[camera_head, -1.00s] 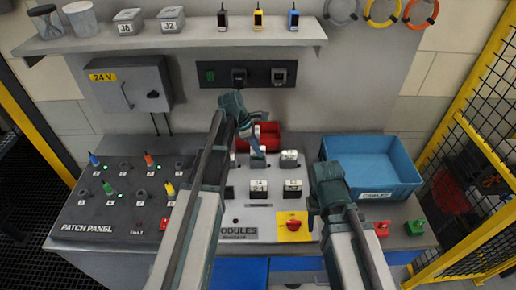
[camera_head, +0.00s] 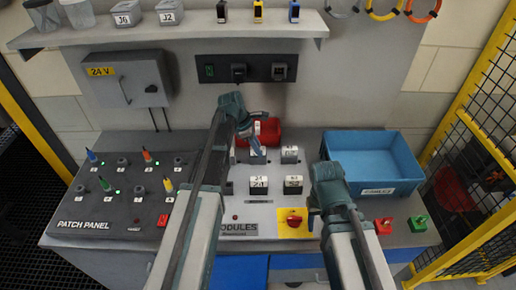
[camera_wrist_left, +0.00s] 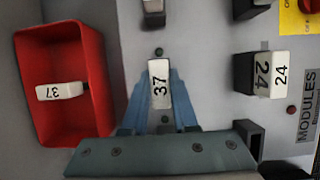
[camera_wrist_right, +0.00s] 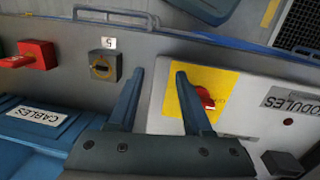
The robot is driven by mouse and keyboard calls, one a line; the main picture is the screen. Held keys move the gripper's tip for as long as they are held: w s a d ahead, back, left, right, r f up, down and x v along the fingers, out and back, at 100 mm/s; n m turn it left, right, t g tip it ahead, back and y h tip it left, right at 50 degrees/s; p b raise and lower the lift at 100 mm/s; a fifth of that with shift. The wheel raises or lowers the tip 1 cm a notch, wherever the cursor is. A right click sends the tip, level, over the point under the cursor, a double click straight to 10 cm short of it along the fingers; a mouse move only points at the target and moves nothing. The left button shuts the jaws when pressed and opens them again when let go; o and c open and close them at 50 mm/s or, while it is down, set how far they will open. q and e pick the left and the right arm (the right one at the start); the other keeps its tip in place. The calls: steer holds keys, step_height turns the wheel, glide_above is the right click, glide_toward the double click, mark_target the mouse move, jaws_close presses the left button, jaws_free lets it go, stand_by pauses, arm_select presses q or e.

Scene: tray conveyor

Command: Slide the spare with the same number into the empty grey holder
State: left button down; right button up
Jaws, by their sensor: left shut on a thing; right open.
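My left gripper (camera_wrist_left: 158,92) is shut on a white module marked 37 (camera_wrist_left: 160,84), over the grey module panel. Whether this module touches the panel cannot be told. Another white piece marked 37 (camera_wrist_left: 62,91) lies in the red bin (camera_wrist_left: 103,60), which also shows in the head view (camera_head: 270,131). A dark grey holder (camera_wrist_left: 252,138) with an open top is partly hidden by my left gripper; it appears in the head view (camera_head: 228,187) left of module 24 (camera_head: 259,183). My right gripper (camera_wrist_right: 160,78) is open and empty, above the yellow plate with a red knob (camera_wrist_right: 206,97).
Other modules (camera_head: 290,155) (camera_head: 293,183) stand on the panel right of the held one. A blue cables bin (camera_head: 405,165) is to the right, and the patch panel (camera_head: 75,208) with coloured plugs is to the left. A shelf (camera_head: 170,38) runs along the back wall.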

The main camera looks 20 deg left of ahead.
arm_select(q)
steer(key=shift+f, duration=0.2)
arm_select(e)
steer(key=shift+f, duration=0.15)
arm_select(q)
steer(key=c, duration=0.6)
jaws_free()
steer(key=shift+r, duration=0.1)
steer(key=p+v, duration=1.2)
steer(key=v, duration=0.1)
steer(key=shift+r+p, duration=0.4)
arm_select(e)
step_height(320, 180, up, 13)
arm_select(q)
steer(key=shift+s+f, duration=0.1)
arm_select(e)
steer(key=shift+f, duration=0.1)
